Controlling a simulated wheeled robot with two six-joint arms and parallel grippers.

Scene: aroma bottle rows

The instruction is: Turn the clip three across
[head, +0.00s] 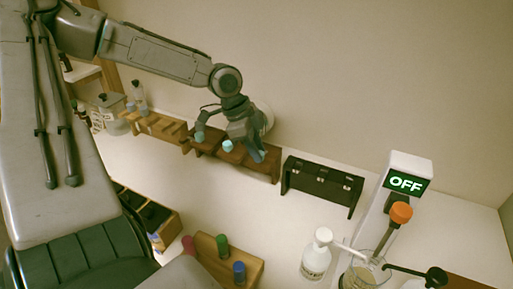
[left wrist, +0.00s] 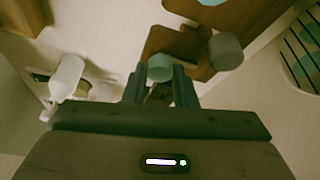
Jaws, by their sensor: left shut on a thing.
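The black rack (head: 318,190) stands against the wall right of the brown rack and carries small metal pieces (head: 321,178) that look like clips. The brown wooden rack (head: 268,177) holds teal-capped bottles, with one teal cap (head: 227,146) and another (head: 199,137) visible. My left gripper (head: 250,150) is at the right part of the brown rack, left of the black rack. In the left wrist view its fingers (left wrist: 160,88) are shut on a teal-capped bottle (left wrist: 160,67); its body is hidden. A grey-capped bottle (left wrist: 226,50) is beside it. My right gripper is not in view.
In front are a wooden block (head: 250,268) with red, green and blue pegs, a white pump bottle (head: 316,258), a glass beaker (head: 358,277) and a device with an OFF sign (head: 406,183). The middle of the white table is clear.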

